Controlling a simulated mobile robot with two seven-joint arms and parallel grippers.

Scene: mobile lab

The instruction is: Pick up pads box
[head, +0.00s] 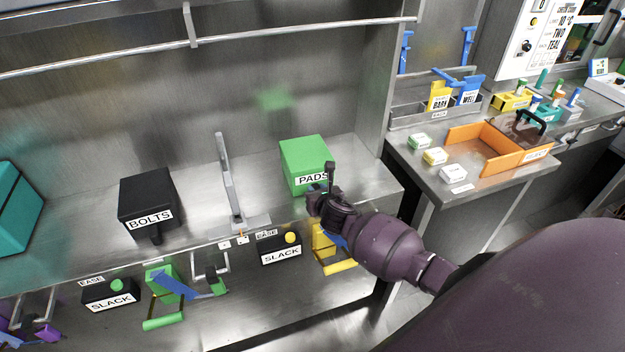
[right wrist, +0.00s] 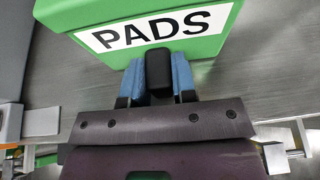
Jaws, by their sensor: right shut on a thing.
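The green pads box (head: 305,160) with its white PADS label sits on the steel shelf, at the middle right in the head view. It also fills the top of the right wrist view (right wrist: 140,15). A dark handle (right wrist: 158,72) sticks out from its labelled front. My right gripper (head: 321,196) is at the front of the box. In the right wrist view its blue fingers (right wrist: 158,80) stand on either side of the handle, shut on it. The box looks upright on the shelf. My left gripper is not in view.
A black BOLTS box (head: 149,197) stands to the left on the steel shelf (head: 85,185), with a metal upright (head: 230,180) between the boxes. A rail (head: 300,30) runs above. Levers and SLACK blocks (head: 280,249) line the front edge. An orange tray (head: 474,132) is on the right bench.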

